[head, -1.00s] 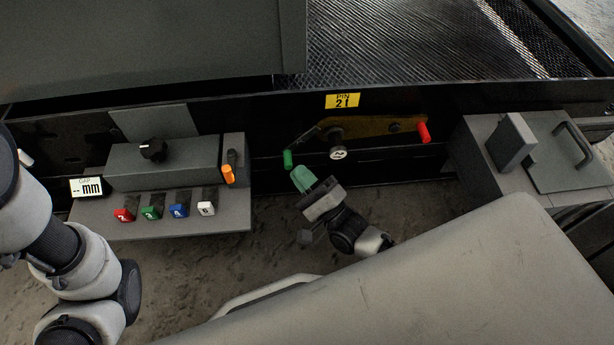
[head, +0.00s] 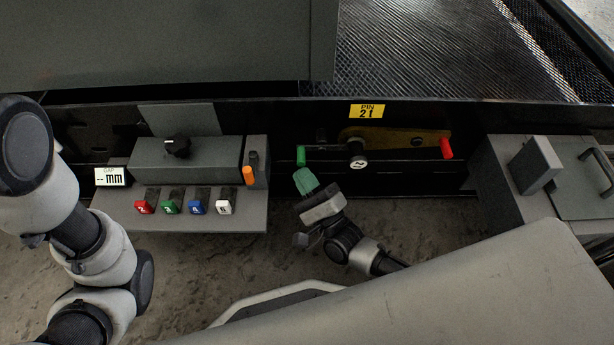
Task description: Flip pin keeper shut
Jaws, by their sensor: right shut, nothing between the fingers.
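The pin keeper sits on the dark beam below the yellow "PIN 21" label (head: 366,111). Its thin dark arm runs about level from the round "21" pin head (head: 358,162) leftward to an upright green grip (head: 301,155). A brass-yellow plate (head: 400,138) with a red grip (head: 446,149) lies to the right of the pin. My right gripper (head: 304,178), with green fingers, is shut and empty just below the green grip. I cannot tell whether they touch. My left arm is at the left, with its gripper out of view.
A grey console (head: 188,165) with a black knob, orange lever and several coloured switches stands left, beside a "mm" display (head: 110,177). A grey box (head: 535,164) with a raised block stands right. A dark grey panel (head: 160,45) hangs above left.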

